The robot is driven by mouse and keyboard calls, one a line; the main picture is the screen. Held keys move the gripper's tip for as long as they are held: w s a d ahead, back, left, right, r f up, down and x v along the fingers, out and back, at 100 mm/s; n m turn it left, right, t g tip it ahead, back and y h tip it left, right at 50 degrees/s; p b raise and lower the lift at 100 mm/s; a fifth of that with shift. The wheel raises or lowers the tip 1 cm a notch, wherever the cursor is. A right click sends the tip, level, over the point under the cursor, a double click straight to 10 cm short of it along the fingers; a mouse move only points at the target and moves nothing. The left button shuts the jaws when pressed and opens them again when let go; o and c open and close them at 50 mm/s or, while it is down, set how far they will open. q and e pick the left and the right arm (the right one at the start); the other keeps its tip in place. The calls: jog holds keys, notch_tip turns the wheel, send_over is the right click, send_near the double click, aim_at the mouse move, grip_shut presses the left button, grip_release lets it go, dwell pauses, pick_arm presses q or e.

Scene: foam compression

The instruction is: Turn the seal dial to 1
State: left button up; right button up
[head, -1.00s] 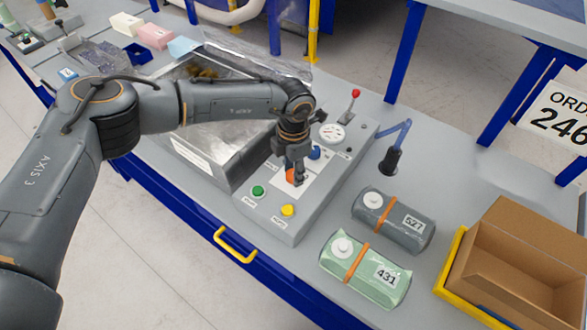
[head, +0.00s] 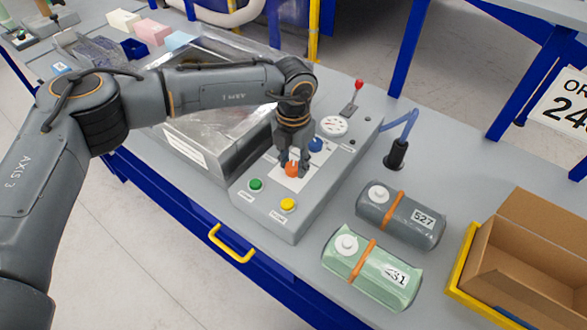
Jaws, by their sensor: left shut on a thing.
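The grey control box (head: 300,216) stands on the bench with an orange dial (head: 291,170) on its white panel. My left gripper (head: 293,165) points down at this dial, its fingers shut on it. I cannot read which dial is the seal dial, and the scale marks are too small or hidden to tell the setting. My right gripper is not in view.
A green button (head: 256,184) and a yellow button (head: 288,204) are in front of the dial. A red-tipped lever (head: 359,85) and a white round gauge (head: 334,126) are behind. Grey (head: 400,215) and green (head: 372,268) packs and a cardboard box (head: 530,260) lie to the right.

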aim_at(293, 166)
pick_arm(q)
jog(key=shift+f+n+b, duration=0.15)
jog(key=shift+n+b, duration=0.85)
jog(key=shift+n, duration=0.1)
jog(key=shift+n+b, duration=0.65)
jog(key=shift+n, duration=0.05)
jog(key=shift+r, duration=0.2)
jog(key=o, duration=1.1)
jog(key=shift+o, duration=0.2)
notch_tip(293, 166, up, 12)
jog(key=shift+f, duration=0.1)
